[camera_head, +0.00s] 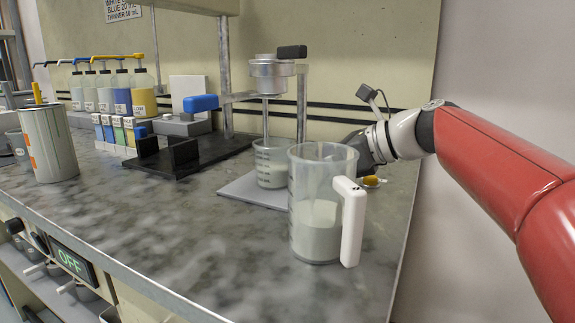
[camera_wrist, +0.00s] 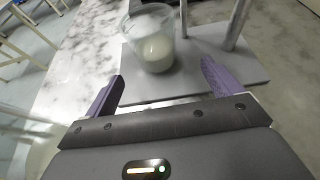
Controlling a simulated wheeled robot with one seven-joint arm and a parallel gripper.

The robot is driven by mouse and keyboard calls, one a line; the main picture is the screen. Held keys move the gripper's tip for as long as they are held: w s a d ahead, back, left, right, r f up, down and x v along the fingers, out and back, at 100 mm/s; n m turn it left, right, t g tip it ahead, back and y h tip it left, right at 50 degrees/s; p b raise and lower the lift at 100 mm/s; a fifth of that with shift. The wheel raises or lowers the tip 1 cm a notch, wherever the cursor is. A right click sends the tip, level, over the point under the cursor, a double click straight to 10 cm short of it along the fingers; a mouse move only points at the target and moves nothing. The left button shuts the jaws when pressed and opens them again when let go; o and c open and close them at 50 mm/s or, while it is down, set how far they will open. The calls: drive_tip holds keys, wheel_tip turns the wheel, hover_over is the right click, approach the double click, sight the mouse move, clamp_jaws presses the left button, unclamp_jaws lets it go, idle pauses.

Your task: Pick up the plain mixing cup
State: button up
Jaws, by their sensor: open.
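The plain mixing cup (camera_head: 272,165) is clear, has no visible handle and holds some pale liquid. It stands upright on the grey base plate of the mixer stand, under the mixer head. In the wrist view the cup (camera_wrist: 152,42) is ahead of my gripper (camera_wrist: 162,72), roughly in line with the gap between the two purple fingers. The fingers are apart, with nothing between them, and the cup is beyond their tips.
The clear jug (camera_head: 318,215) with a white handle and pale liquid stands in front of the plain cup. The mixer stand (camera_head: 272,75) has upright posts by the cup. A tin (camera_head: 48,145) stands at left and pump bottles (camera_head: 120,92) at the back. The front-left counter is clear.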

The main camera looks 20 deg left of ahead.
sight(291, 145)
drive_tip(key=x, duration=0.8)
drive_tip(key=shift+s+a+r, duration=0.1)
drive_tip(key=shift+s+a, duration=0.1)
drive_tip(key=shift+s, duration=0.15)
drive_tip(key=shift+c, duration=0.4)
drive_tip(key=c, duration=1)
drive_tip(key=shift+r, duration=0.15)
drive_tip(key=shift+c, duration=0.2)
drive_tip(key=shift+r, duration=0.25)
wheel_tip(291, 145, up, 3)
drive_tip(key=shift+r+p, duration=0.2)
drive_tip(key=shift+p, duration=0.45)
drive_tip(key=d, duration=0.6)
drive_tip(key=s+d+b, duration=0.1)
drive_tip(key=d, duration=1.1)
drive_tip(key=shift+s+f+b, duration=0.3)
drive_tip(key=shift+f, duration=0.05)
